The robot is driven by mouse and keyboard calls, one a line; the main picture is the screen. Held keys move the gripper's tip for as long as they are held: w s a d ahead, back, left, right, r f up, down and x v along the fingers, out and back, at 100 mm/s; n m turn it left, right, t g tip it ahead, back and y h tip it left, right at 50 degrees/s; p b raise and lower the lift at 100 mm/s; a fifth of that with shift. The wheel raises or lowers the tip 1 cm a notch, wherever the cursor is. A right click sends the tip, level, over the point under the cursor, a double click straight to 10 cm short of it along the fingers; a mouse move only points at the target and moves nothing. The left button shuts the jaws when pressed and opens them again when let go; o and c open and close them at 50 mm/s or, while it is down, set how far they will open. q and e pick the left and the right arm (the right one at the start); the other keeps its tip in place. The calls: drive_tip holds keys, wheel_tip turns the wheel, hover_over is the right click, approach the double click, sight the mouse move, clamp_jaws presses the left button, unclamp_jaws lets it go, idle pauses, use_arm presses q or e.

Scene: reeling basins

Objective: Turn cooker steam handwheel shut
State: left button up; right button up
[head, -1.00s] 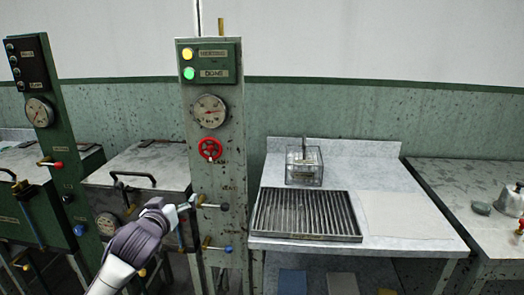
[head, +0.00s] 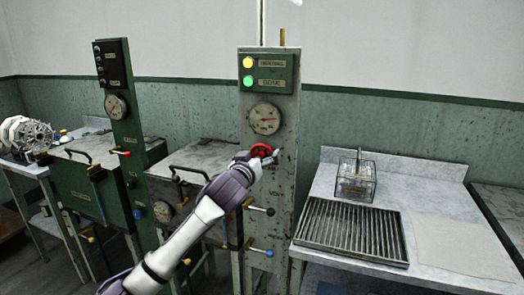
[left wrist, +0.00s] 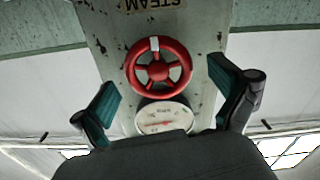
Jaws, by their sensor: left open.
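The red steam handwheel (head: 261,151) is on the front of the grey-green post (head: 287,185), below a round gauge (head: 265,118). My left gripper (head: 254,161) is in front of the wheel and hides its lower part in the head view. In the left wrist view the whole wheel (left wrist: 158,67) shows, upside down, with a white mark on its rim. The open fingers of my left gripper (left wrist: 168,98) stand wide apart on either side, and I see no contact with the wheel. The gauge (left wrist: 163,118) shows between the fingers. My right gripper is not in view.
A table (head: 335,180) with a slatted tray (head: 352,228) and a clear box (head: 356,182) stands to the right. A second green post (head: 119,140) stands left.

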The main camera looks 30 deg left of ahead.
use_arm(q)
drive_tip(key=shift+x, duration=0.9)
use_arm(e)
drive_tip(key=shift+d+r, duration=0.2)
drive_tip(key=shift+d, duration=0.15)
use_arm(q)
drive_tip(key=c, duration=1.2)
drive_tip(key=shift+p, duration=0.3)
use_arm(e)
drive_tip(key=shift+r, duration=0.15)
